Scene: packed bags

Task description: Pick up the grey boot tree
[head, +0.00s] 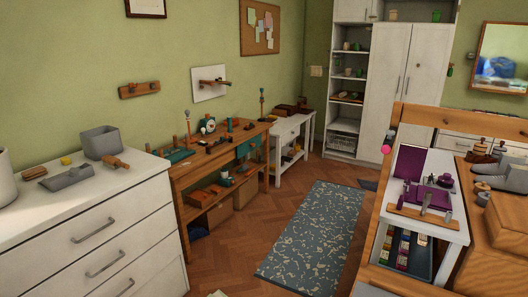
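A grey, boot-shaped thing (500,172) lies on the wooden surface at the far right; it looks like the grey boot tree, but it is small and partly cut off by the picture's edge. A low, wedge-like grey thing (66,179) lies on the white chest of drawers (95,225) at the left; I cannot tell what it is. Neither of my grippers shows in the head view.
A grey bin (100,142) and a wooden-handled tool (115,162) stand on the chest. A wooden workbench (190,178) lines the left wall. A white tray table (425,228) with purple things is at right. A blue patterned rug (315,235) lies on open floor.

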